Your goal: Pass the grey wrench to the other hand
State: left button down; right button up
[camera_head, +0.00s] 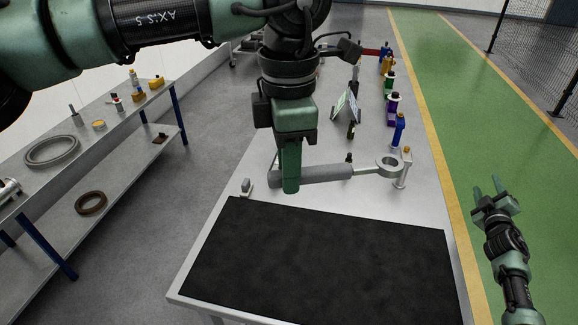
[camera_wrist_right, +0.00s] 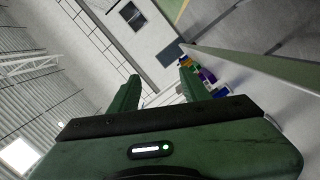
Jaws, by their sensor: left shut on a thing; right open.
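The grey wrench (camera_head: 325,173) is held level above the table near the far edge of the black mat, with its ring end (camera_head: 389,165) pointing right. My left gripper (camera_head: 291,178) comes down from above and is shut on the wrench near its left end. My right gripper (camera_head: 493,200) is open and empty, off to the right of the table over the green floor, well apart from the wrench. In the right wrist view its two fingers (camera_wrist_right: 158,92) stand apart with nothing between them. The wrench does not show in that view.
The table (camera_head: 190,272) carries a bare black mat (camera_head: 325,262) in front. Several coloured items, among them a blue one (camera_head: 399,130) and a purple one (camera_head: 392,108), line its right edge. A small stand (camera_head: 347,106) is behind. A shelf bench (camera_head: 115,140) with rings is left.

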jog(key=s+d+f+g+h, duration=0.2)
jog(key=s+d+f+g, duration=0.2)
jog(key=s+f, duration=0.55)
jog(key=s+d+f+g+h, duration=0.1)
jog(key=s+d+f+g, duration=0.35)
jog(key=s+f, duration=0.55)
jog(key=s+a+f+n+g, duration=0.1)
jog(key=s+a+f+g, duration=0.15)
jog(key=s+f, duration=0.5)
jog(key=s+a+f+n+g, duration=0.15)
jog(key=s+f+g, duration=0.25)
jog(key=s+f, duration=0.4)
jog(key=s+a+f+m+y, duration=0.1)
jog(key=s+a+f+y, duration=0.1)
jog(key=s+a+f, duration=0.35)
jog(key=s+a+f+m+y, duration=0.1)
jog(key=s+a+f+y, duration=0.15)
jog(key=a, duration=0.65)
jog(key=s+a+f+m+y, duration=0.1)
jog(key=s+a+f, duration=0.2)
jog(key=a+f, duration=0.3)
jog(key=s+a+f+m+y, duration=0.2)
jog(key=s+a, duration=0.3)
jog(key=a, duration=0.6)
jog(key=s+a+f+m+y, duration=0.1)
jog(key=s+a+m+y, duration=0.1)
jog(key=s+a, duration=0.4)
jog(key=a, duration=0.4)
jog(key=shift+s+a+f, duration=0.15)
jog(key=shift+a+f, duration=0.25)
